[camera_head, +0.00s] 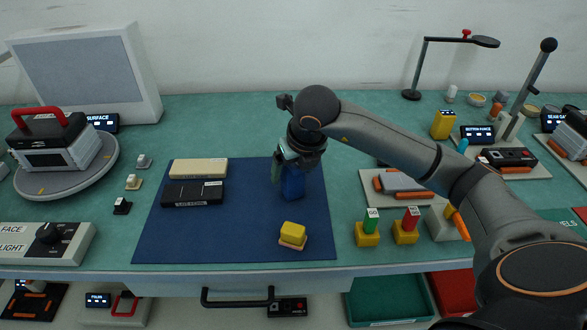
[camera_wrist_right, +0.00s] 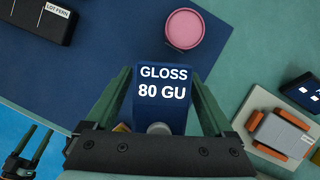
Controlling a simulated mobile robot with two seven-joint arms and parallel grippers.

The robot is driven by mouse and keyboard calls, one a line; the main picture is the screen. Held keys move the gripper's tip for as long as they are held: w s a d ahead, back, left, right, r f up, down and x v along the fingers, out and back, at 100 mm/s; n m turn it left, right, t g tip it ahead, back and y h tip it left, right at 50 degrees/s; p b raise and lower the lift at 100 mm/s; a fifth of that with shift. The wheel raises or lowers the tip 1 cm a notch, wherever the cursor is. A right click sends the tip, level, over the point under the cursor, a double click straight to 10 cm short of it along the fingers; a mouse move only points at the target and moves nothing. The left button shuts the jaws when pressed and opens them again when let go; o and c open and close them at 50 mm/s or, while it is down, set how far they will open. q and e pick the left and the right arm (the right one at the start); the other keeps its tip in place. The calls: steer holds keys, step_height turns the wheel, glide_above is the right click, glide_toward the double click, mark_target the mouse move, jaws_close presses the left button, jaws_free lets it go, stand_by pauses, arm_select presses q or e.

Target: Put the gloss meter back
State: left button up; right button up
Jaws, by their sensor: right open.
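The gloss meter (camera_head: 292,183) is a blue block upright on the dark blue mat (camera_head: 240,245), toward its back right. In the right wrist view the gloss meter (camera_wrist_right: 162,83) shows "GLOSS 80 GU" in white. My right gripper (camera_head: 290,165) is over it from above and covers its upper part in the head view. The right wrist view shows the open fingers of my right gripper (camera_wrist_right: 160,95) on either side of the meter; whether they touch it cannot be told. My left gripper does not show in the head view.
A black "LOT FERN" box (camera_head: 192,194) and a cream box (camera_head: 198,168) lie left on the mat. A yellow block (camera_head: 292,233) stands in front. A pink round jar (camera_wrist_right: 184,27) is close to the meter. A tray with orange pads (camera_wrist_right: 280,135) is to the right.

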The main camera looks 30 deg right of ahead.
steer(key=shift+r, duration=0.2)
steer(key=shift+s+r, duration=0.1)
steer(key=shift+r, duration=0.25)
steer(key=p+v, duration=0.1)
steer(key=v, duration=0.9)
steer(key=shift+s+a+r+p, duration=0.1)
steer(key=shift+s+r+p, duration=0.1)
steer(key=shift+r+p, duration=0.1)
steer(key=shift+s+r, duration=0.15)
steer(key=shift+r, duration=0.05)
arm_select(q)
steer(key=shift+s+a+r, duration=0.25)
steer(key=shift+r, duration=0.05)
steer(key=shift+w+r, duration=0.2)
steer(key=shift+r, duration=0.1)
